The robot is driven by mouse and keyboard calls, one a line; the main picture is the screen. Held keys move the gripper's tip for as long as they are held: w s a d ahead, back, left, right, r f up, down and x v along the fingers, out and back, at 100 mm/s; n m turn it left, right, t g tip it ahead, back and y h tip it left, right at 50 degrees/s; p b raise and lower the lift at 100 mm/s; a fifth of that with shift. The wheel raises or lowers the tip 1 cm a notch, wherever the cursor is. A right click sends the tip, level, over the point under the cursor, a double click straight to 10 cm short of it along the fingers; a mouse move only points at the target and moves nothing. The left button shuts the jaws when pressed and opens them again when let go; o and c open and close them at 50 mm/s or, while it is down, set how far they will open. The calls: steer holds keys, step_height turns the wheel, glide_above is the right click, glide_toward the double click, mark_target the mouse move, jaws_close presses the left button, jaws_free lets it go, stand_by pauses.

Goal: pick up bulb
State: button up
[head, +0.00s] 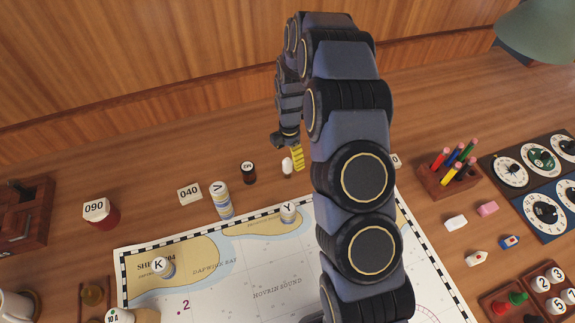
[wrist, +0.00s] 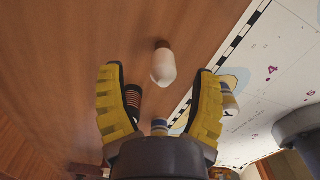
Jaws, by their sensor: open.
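The bulb (head: 287,167) is small and white with a dark base. It stands on the wooden table just beyond the chart's far edge. In the wrist view the bulb (wrist: 163,69) is ahead of my fingertips, roughly centred between them and apart from both. My gripper (wrist: 157,72) has its two yellow padded fingers spread wide, with nothing held between them. In the head view one yellow finger of my gripper (head: 297,157) shows just right of the bulb; the rest is partly hidden by my arm.
A dark bottle-like piece (head: 248,173) stands left of the bulb. A striped cylinder marked V (head: 222,201) and one marked Y (head: 289,212) are nearby. The chart (head: 215,285) lies in front. A pencil holder (head: 450,180) stands at right. Bare table lies behind the bulb.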

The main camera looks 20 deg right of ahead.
mark_target(288, 162)
steer(key=f, duration=0.4)
steer(key=shift+s+a+f, duration=0.3)
steer(key=shift+a+f, duration=0.05)
steer(key=c, duration=1)
steer(key=shift+r, duration=0.1)
